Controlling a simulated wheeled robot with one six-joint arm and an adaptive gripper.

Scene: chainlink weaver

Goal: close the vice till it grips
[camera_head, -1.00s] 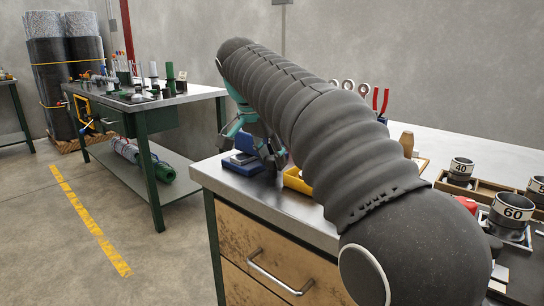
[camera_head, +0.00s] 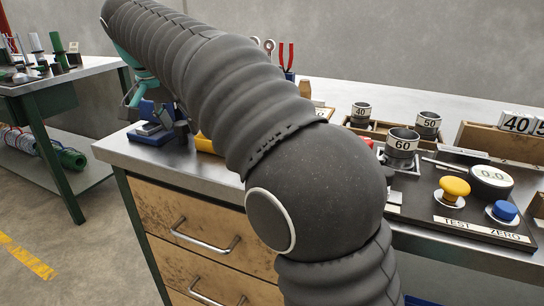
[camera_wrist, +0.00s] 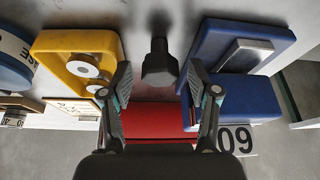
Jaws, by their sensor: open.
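The blue vice (camera_head: 152,133) stands near the left end of the metal-topped bench, partly hidden behind my arm in the head view. In the wrist view a blue body with a grey metal block, which looks like the vice (camera_wrist: 205,45), lies right of my gripper (camera_wrist: 157,84). My gripper is open, its two fingers apart. A dark knob on a short stem (camera_wrist: 159,66) shows between and beyond the fingertips; I cannot tell whether it is the vice's handle or whether the fingers touch it. The gap between the vice's jaws is not clear.
A yellow tray (camera_wrist: 48,52) with metal rings is left of my gripper in the wrist view. A red thing (camera_wrist: 152,122) shows below the fingers. Numbered dark cups (camera_head: 402,143), a yellow button (camera_head: 454,188) and a blue button (camera_head: 504,210) are on the bench's right.

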